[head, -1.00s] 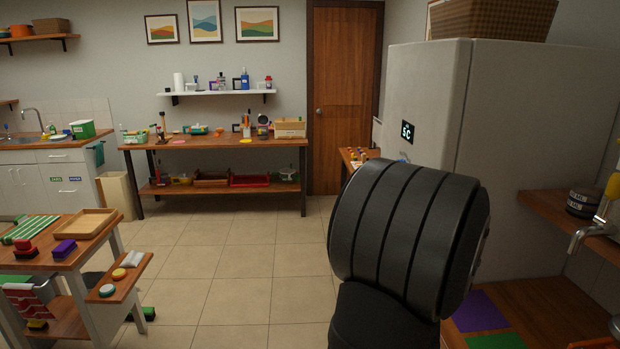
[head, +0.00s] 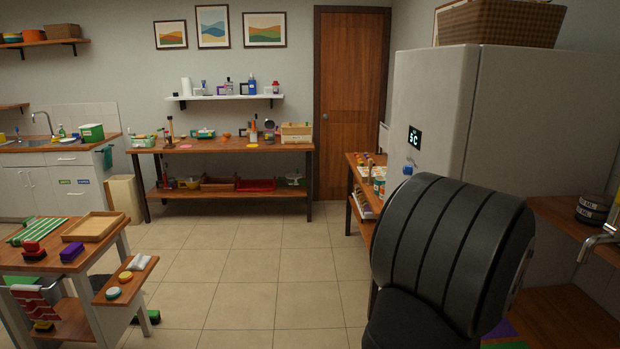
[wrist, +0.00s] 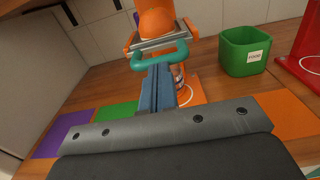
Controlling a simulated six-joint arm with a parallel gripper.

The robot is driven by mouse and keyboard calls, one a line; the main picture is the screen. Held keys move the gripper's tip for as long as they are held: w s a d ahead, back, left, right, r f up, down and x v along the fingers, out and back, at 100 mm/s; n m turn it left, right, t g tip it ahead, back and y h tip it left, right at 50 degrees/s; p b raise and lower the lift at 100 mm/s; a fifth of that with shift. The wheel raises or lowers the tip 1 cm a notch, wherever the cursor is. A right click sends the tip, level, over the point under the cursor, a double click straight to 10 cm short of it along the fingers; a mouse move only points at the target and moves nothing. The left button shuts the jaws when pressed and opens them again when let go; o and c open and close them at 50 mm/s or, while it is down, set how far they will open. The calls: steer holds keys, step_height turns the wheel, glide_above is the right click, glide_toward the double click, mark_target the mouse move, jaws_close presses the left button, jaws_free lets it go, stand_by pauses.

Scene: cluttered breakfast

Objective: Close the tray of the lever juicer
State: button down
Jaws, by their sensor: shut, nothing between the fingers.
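In the wrist view, an orange juicer (wrist: 155,18) stands upright on the wooden counter beyond my gripper. A grey metal crosspiece with orange ends (wrist: 162,42) sits low on its front. A teal loop handle (wrist: 178,50) sticks out from it toward me. My gripper (wrist: 159,68) has its blue-grey fingers together, with nothing between them. The fingertips point at the handle and overlap its near edge in the picture; I cannot tell whether they touch. The fingers hide part of the juicer's lower body. Neither juicer nor fingertips show in the head view.
A green bin (wrist: 246,52) with a white label stands right of the juicer, with a red object (wrist: 302,62) beyond it. Flat purple (wrist: 62,132), green (wrist: 116,115) and orange (wrist: 288,112) mats lie on the counter (wrist: 92,88). A tiled wall stands behind at left.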

steer(key=a, duration=0.6)
steer(key=shift+a, duration=0.2)
stand_by(1.1)
steer(key=d, duration=0.8)
steer(key=shift+d, duration=0.4)
steer(key=a, duration=1)
steer(key=shift+a, duration=0.3)
stand_by(1.3)
stand_by(0.3)
